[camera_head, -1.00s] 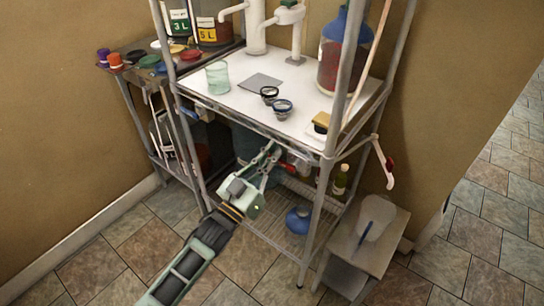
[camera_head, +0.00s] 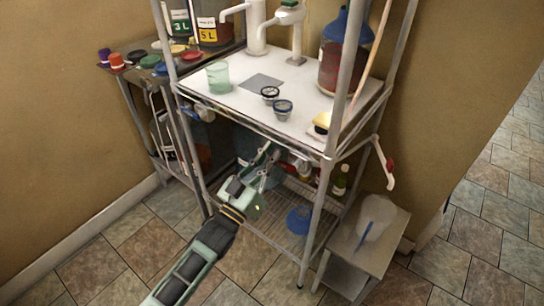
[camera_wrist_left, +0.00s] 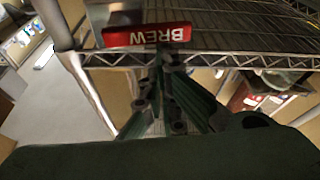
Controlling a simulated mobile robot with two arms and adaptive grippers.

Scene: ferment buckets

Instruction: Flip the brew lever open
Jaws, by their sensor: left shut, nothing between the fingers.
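In the left wrist view, a red tag reading BREW (camera_wrist_left: 147,36), upside down in the picture, sits on a grey part just ahead of my left gripper (camera_wrist_left: 160,62). The fingers are shut and empty, with their tips close below the tag's lower edge; I cannot tell whether they touch it. In the head view, my left gripper (camera_head: 270,155) reaches under the front edge of the white worktop (camera_head: 235,97). A small red part (camera_head: 303,165) shows right of its fingers, but I cannot tell whether it is the brew lever. My right gripper is not in view.
The metal rack's front post (camera_head: 315,220) stands right of my gripper. A wire shelf (camera_head: 270,226) with a blue vessel (camera_head: 298,220) lies below. A grey stool (camera_head: 362,245) stands at the right. The tiled floor in front is clear.

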